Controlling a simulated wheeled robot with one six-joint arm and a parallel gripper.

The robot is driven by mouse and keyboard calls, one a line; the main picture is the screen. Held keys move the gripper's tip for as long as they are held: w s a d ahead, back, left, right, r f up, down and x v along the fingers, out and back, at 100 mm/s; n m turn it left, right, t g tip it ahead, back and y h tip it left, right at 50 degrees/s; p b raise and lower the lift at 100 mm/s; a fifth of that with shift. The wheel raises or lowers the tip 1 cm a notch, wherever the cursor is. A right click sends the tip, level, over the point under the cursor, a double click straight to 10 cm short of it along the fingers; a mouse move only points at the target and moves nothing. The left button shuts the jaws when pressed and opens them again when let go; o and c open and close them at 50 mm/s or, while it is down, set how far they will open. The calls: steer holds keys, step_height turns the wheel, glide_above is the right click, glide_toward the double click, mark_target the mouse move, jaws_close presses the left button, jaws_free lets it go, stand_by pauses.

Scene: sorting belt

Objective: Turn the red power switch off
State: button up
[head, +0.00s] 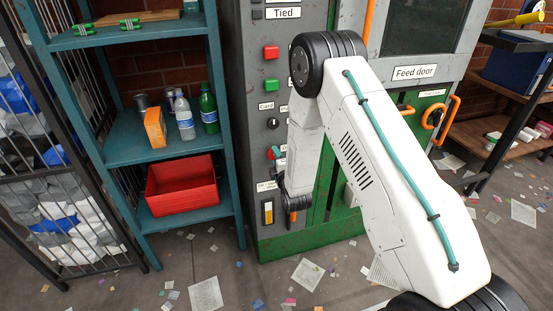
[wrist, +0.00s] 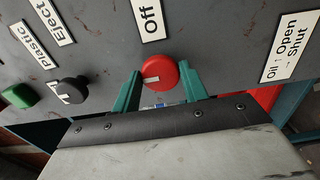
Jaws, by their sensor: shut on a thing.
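The red power switch (wrist: 165,70) is a round red knob on the grey panel, with a white mark on its face pointing to the left in the wrist view. A label reading "Off" (wrist: 152,18) sits just above it there. My gripper (wrist: 159,74) has its two teal fingers on either side of the knob and is shut on it. In the head view the red switch (head: 270,154) shows low on the cabinet front, partly hidden by my gripper.
A black knob (wrist: 72,91) and a green button (wrist: 18,96) sit left of the switch. An oil label (wrist: 285,48) is to the right. In the head view, a teal shelf (head: 130,165) with a red bin (head: 182,190) stands left of the cabinet, and an orange handle (head: 447,120) is at right.

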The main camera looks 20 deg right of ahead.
steer(key=o, duration=1)
steer(key=shift+s, duration=0.1)
steer(key=s, duration=0.7)
steer(key=shift+s, duration=0.35)
